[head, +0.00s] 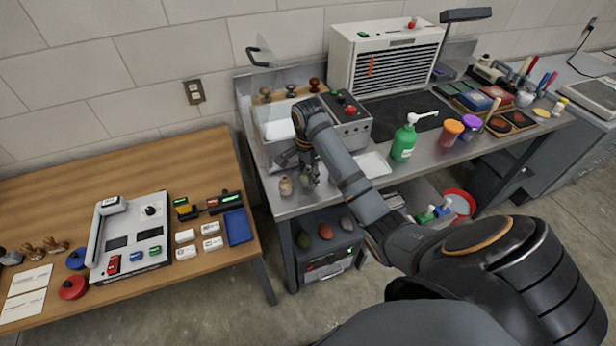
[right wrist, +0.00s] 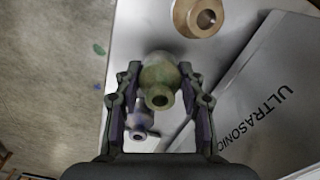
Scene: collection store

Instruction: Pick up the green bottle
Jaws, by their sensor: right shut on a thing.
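A small olive-green bottle (right wrist: 158,78) with a round open neck sits between the two fingers of my right gripper (right wrist: 160,95) in the right wrist view. The fingers are shut on it from both sides. In the head view my right gripper (head: 306,168) points down at the left front of the steel bench, and the green bottle (head: 305,183) shows just under it, partly hidden. I cannot tell whether its base touches the bench. A larger green pump bottle (head: 404,143) stands farther right on the bench. My left gripper is not in view.
A tan bottle (head: 285,186) stands close left of the green one, near the bench edge. A purplish bottle (right wrist: 140,122) is close by in the wrist view. A grey box marked ULTRASONIC (right wrist: 275,105) is beside the gripper. A wooden table (head: 215,165) stands left.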

